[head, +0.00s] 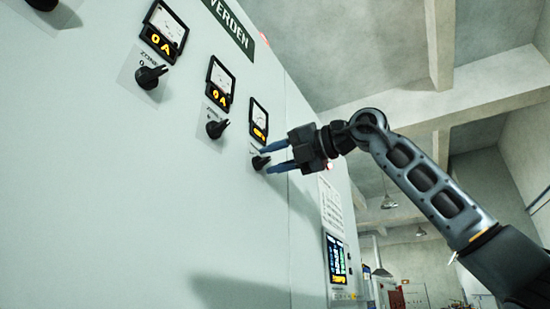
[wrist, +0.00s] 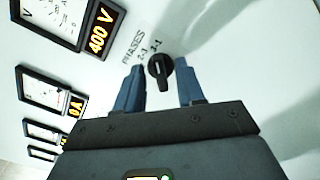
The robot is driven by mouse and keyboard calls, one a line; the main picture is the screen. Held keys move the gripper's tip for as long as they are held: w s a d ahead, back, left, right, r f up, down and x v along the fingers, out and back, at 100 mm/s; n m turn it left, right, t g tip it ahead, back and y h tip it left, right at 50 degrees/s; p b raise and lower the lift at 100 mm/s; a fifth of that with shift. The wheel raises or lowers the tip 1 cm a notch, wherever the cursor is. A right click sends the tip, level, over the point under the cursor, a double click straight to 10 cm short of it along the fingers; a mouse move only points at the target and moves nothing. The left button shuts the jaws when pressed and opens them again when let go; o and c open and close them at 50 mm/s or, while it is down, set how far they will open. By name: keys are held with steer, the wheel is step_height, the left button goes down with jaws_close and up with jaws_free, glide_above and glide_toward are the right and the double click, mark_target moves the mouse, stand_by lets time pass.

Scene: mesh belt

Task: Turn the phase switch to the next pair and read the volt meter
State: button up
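The phase switch is a black knob (wrist: 159,72) on the pale cabinet front, under a "PHASES" label (wrist: 132,48). Its bar stands near upright in the wrist view; a "3-1" mark is beside it, and the other pair marks are hard to read. My gripper (wrist: 160,84) is open, with one blue finger on each side of the knob and gaps between. In the head view my gripper (head: 267,160) reaches the knob (head: 260,162) from the right. The volt meter (wrist: 52,20) has a display (wrist: 101,30) reading 400 V; its needle is cut off. It also shows in the head view (head: 259,120).
Two more dial meters (head: 220,83) (head: 164,31) reading 0 A, each with a black knob (head: 216,128) (head: 150,76), sit to the left on the cabinet (head: 120,200). A screen panel (head: 336,260) is lower right. Open room lies beyond the cabinet's right edge.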

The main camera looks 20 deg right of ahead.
steer(key=shift+s, duration=0.1)
steer(key=b+v, duration=0.2)
steer(key=v, duration=0.5)
steer(key=shift+s+d, duration=0.25)
stand_by(0.4)
